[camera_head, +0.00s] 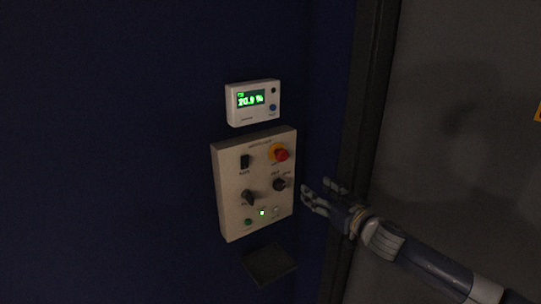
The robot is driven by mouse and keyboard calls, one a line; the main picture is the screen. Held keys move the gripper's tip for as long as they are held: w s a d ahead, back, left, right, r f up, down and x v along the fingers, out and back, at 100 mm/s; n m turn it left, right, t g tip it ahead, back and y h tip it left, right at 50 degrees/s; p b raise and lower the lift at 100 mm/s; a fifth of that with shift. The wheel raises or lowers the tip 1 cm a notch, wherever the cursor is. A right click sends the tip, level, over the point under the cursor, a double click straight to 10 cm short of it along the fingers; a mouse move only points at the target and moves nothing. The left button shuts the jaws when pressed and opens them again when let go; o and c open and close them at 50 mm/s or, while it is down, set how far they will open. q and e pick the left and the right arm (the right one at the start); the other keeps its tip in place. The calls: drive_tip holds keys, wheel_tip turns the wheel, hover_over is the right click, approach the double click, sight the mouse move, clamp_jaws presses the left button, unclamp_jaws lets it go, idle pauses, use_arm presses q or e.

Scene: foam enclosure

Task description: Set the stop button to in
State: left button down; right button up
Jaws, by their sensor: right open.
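The stop button (282,155) is a red knob on a yellow ring at the upper right of a beige control panel (230,209) on the dark blue wall. It stands out from the panel face; I cannot tell whether it is pressed in. My right gripper (317,192) is open and empty, just right of the panel's edge. It is below and to the right of the stop button and apart from it. My left gripper is not in view.
The panel also has a black rocker switch (245,161), two dark knobs (249,197) (280,184), a green button (248,221) and a lit white indicator (262,213). A white display box (236,115) hangs above. A dark ledge (270,264) sits below. A dark frame post (368,110) stands right.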

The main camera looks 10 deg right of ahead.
drive_tip(key=y, duration=0.2)
approach(284, 157)
drive_tip(key=s, duration=0.2)
drive_tip(key=shift+n, duration=0.4)
drive_tip(key=p+x, duration=0.1)
drive_tip(key=x, duration=0.2)
drive_tip(key=p+x, duration=0.1)
drive_tip(key=x, duration=0.2)
drive_tip(key=p+x, duration=0.1)
drive_tip(key=x, duration=0.2)
drive_tip(key=shift+w+d, duration=0.2)
drive_tip(key=shift+d, duration=0.1)
drive_tip(key=shift+w+a+p, duration=0.25)
drive_tip(key=shift+w+p, duration=0.1)
drive_tip(key=shift+w, duration=0.25)
